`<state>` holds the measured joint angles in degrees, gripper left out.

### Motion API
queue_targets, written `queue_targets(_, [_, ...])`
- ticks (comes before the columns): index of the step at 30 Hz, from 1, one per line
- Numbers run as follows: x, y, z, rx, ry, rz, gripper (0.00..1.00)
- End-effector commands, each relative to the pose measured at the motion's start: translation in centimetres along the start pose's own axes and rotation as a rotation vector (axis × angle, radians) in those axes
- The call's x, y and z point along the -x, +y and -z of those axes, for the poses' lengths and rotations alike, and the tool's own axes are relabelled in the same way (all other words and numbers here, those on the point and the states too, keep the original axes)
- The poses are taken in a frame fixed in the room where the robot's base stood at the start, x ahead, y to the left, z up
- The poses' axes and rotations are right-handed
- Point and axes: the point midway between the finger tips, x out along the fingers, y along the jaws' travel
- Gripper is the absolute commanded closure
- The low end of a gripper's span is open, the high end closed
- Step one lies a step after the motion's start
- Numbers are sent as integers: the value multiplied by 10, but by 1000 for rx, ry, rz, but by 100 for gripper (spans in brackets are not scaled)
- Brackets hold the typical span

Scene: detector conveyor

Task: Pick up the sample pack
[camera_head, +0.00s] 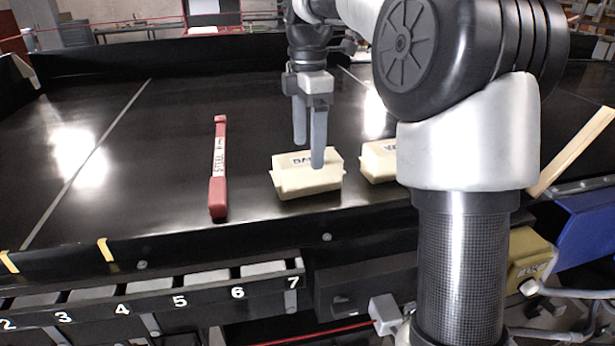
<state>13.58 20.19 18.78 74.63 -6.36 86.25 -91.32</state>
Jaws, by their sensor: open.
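Two cream, box-like packs lie on the black conveyor surface, and I cannot tell which one is the sample pack. The left cream pack (304,182) has dark lettering starting "BA", the rest hidden by a finger. The right cream pack (378,168) is partly hidden behind my arm, and its label is only partly visible. My gripper (309,153) points down with its two grey fingers apart and nothing between them. In the picture its right finger overlaps the top of the left pack; I cannot tell whether they touch.
A red bar (218,170) with a white label lies left of the packs. A raised dark edge (200,238) runs along the front, above several numbered bins (180,283). The conveyor's left part is clear. A pale yellow bar (572,150) is at the right.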

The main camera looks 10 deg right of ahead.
Motion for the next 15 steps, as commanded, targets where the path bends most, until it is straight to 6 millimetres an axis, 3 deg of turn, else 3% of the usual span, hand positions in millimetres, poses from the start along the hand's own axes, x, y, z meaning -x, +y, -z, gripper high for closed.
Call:
queue_targets(8, [-22,-2,0,0,0,1,25])
queue_targets(15, [-57,-5,2,-1,0,2,25])
